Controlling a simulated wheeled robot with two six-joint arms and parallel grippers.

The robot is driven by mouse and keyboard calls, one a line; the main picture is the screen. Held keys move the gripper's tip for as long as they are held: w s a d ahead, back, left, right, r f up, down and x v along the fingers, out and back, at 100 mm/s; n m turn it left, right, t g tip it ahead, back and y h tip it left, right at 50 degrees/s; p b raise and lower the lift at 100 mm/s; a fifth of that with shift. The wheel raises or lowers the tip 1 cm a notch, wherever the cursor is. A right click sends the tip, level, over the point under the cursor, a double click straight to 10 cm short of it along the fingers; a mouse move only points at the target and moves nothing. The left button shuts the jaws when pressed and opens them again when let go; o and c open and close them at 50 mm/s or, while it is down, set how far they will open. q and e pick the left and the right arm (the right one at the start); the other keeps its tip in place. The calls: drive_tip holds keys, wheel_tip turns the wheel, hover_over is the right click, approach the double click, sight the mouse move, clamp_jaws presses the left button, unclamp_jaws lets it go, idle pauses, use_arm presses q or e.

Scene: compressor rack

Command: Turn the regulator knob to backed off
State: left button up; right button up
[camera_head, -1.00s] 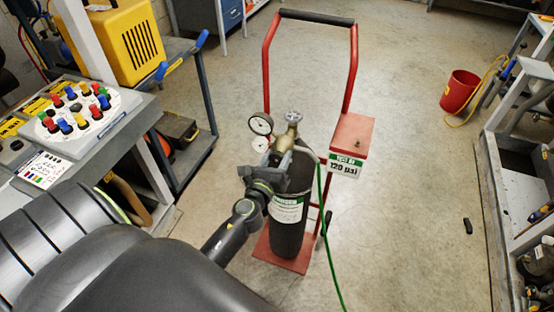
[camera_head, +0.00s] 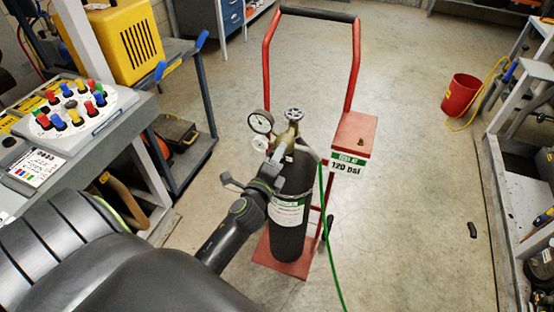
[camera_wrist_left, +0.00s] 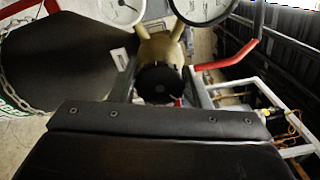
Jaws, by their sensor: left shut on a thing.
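The regulator's black round knob (camera_wrist_left: 158,85) sits at the end of a brass body (camera_wrist_left: 160,50) in the left wrist view, with parts of two gauges above it. My left gripper (camera_wrist_left: 160,88) is shut on the knob, one finger on each side. In the head view, my left gripper (camera_head: 276,164) reaches the regulator from the lower left and hides the knob. A white gauge (camera_head: 261,122) stands above the gripper, with a second gauge (camera_head: 260,142) just below. I cannot read the knob's setting. My right gripper is not in view.
The dark gas cylinder (camera_head: 288,240) stands on a red cart (camera_head: 354,134) with a 120 psi sign (camera_head: 348,163). A green hose (camera_head: 326,230) hangs down the cart's right side. A control panel (camera_head: 110,118) is at left. The floor to the right is largely clear.

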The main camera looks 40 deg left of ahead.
use_arm(q)
drive_tip(key=n+b, duration=0.2)
drive_tip(key=n, duration=0.3)
drive_tip(key=shift+f+n, duration=0.15)
drive_tip(key=shift+n, duration=0.15)
drive_tip(key=shift+n+b, duration=1.1)
drive_tip(key=shift+n, duration=1.2)
drive_tip(key=o, duration=1)
drive_tip(key=p+v, duration=0.1)
drive_tip(key=v, duration=1.6)
drive_tip(key=shift+s+p, duration=0.2)
drive_tip(key=shift+p, duration=0.2)
drive_tip(key=shift+d, duration=0.1)
